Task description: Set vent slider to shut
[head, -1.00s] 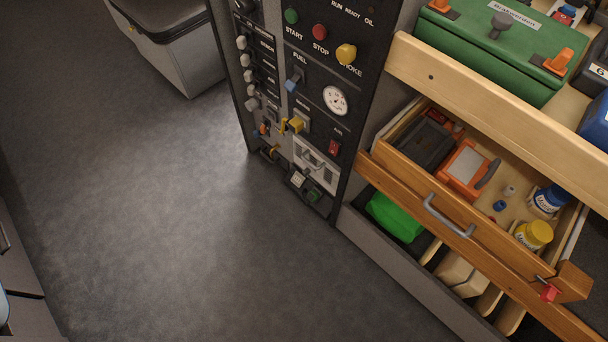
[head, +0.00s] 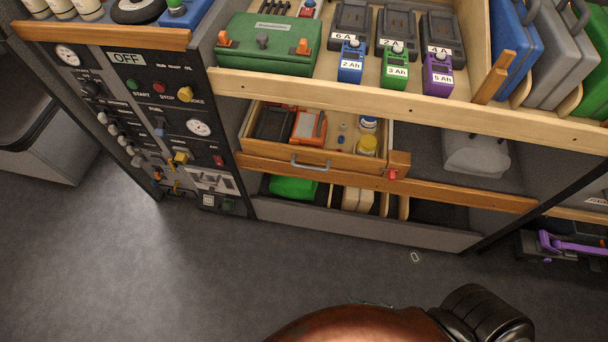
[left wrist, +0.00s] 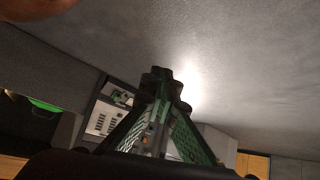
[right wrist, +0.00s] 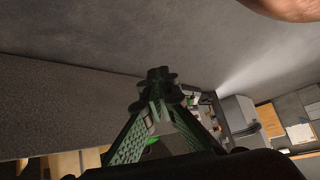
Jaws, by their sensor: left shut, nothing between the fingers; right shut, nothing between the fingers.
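The black control panel (head: 165,120) stands at the left in the head view, with knobs, switches and a gauge. A pale plate with dark slanted marks (head: 212,181) sits low on it, below a yellow handle (head: 180,158). I cannot tell which part is the vent slider; the small labels are unreadable. The left wrist view shows a pale slotted plate (left wrist: 103,118) behind the fingers. My left gripper (left wrist: 161,78) is shut and empty, touching nothing visible. My right gripper (right wrist: 159,78) is shut and empty over the floor. No fingertips show in the head view.
An open drawer (head: 300,163) with a grey handle juts from the shelf unit right of the panel. A grey box (head: 50,150) stands left of the panel. The grey floor (head: 170,270) before the panel is clear. My copper-coloured arm part crosses the bottom of the head view.

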